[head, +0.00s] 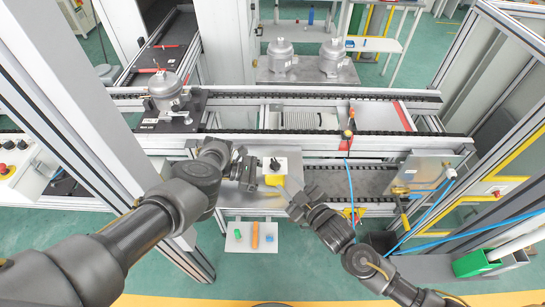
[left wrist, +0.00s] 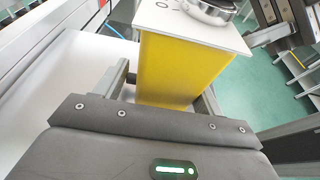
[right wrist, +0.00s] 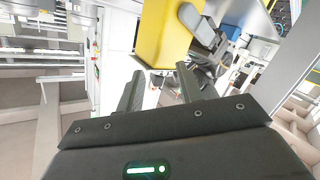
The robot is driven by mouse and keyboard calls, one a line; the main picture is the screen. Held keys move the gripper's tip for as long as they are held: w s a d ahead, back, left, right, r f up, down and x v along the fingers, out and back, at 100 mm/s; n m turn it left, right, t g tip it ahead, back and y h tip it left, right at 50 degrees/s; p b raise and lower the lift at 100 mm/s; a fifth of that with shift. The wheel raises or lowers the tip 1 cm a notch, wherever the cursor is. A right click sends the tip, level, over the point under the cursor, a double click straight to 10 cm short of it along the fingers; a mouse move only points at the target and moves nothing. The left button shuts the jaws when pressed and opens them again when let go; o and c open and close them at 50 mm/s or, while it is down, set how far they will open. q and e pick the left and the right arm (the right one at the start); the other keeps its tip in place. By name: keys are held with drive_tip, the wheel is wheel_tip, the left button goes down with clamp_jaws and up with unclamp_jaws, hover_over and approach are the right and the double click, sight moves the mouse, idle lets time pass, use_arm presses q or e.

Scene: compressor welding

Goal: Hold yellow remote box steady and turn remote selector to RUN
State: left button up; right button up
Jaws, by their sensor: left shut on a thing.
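The yellow remote box (head: 275,180) has a white top plate and a dark selector knob (head: 275,163). My left gripper (head: 258,177) is shut on the box from the left. In the left wrist view the yellow side of the box (left wrist: 180,70) stands between the two fingers, and the round silver-and-black knob (left wrist: 210,10) shows at the top edge. The knob's pointing direction is not clear. My right gripper (head: 289,197) is just to the lower right of the box. In the right wrist view its fingers (right wrist: 158,80) are apart and empty, with the yellow box (right wrist: 160,35) beyond them.
A conveyor (head: 300,143) runs behind the box, with a compressor (head: 165,90) on its left part. Blue hoses (head: 425,208) hang at the right. A small white tray (head: 240,246) with coloured parts lies below the grippers. A metal post (head: 110,130) stands beside my left arm.

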sight(273, 158)
drive_tip(key=s+r+m+t+h, duration=0.1)
drive_tip(key=s+r+m+t, duration=0.2)
drive_tip(key=m, duration=0.4)
drive_tip(key=x, duration=1.2)
drive_tip(key=shift+d, duration=0.1)
drive_tip(key=shift+s, duration=0.1)
clamp_jaws()
